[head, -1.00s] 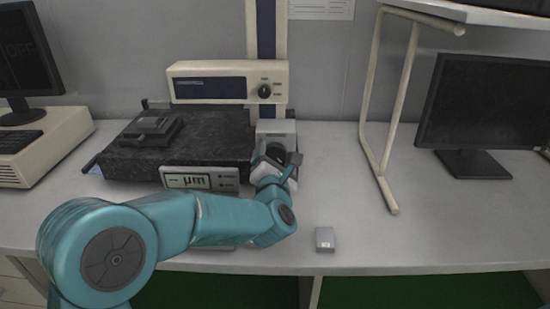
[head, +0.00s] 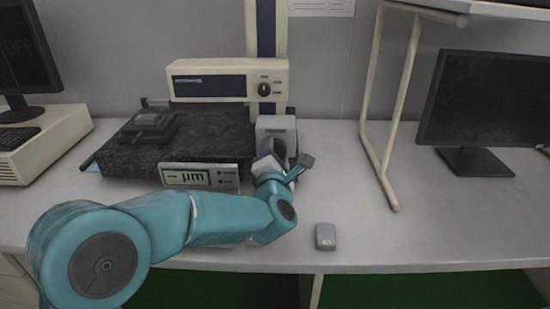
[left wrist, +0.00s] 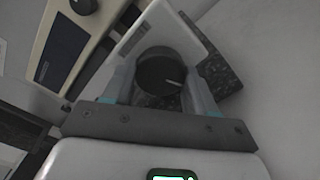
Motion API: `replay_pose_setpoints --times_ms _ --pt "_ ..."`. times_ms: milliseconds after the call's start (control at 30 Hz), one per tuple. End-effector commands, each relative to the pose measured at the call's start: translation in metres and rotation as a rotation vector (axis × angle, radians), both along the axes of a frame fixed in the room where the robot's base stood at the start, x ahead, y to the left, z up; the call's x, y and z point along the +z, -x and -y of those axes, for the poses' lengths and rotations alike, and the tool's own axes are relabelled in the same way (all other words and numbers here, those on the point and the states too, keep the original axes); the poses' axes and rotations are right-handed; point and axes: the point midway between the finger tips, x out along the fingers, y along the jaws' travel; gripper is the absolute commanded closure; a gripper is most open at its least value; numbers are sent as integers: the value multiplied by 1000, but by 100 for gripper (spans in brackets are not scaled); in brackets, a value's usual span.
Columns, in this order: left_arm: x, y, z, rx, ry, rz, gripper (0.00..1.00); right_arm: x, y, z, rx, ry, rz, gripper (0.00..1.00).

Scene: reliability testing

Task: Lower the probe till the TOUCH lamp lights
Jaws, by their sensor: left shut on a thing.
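My left gripper (head: 285,166) is shut on a round black knob (left wrist: 160,72) on the front of a grey box (head: 276,127) at the foot of the column. In the left wrist view the knob, with a pale line on its face, sits between my fingers (left wrist: 158,88). The beige measuring head (head: 222,80) is on the column (head: 266,28) above the dark granite plate (head: 205,130). I cannot make out the probe tip. A display (head: 199,176) reads "µm", with two small dark spots at its right; their labels are too small to read. My right gripper is out of view.
A small flat dark object (head: 152,125) lies on the plate's left. A small grey box (head: 325,237) lies near the desk's front edge. A beige frame (head: 392,120) and a monitor (head: 484,105) stand at right. A computer (head: 42,143) stands at left.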

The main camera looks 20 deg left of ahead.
Motion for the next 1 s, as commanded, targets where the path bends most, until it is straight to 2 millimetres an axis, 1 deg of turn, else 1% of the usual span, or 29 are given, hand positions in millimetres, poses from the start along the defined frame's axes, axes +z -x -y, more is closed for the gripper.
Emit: replay_pose_setpoints --times_ms 100,433,1000 --pt "-2 0 1 -2 -104 -31 74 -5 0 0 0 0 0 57" --pt "-1 0 1 -2 -406 -119 74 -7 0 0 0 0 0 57" --pt "1 0 1 -3 -928 -268 74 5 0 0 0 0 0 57"
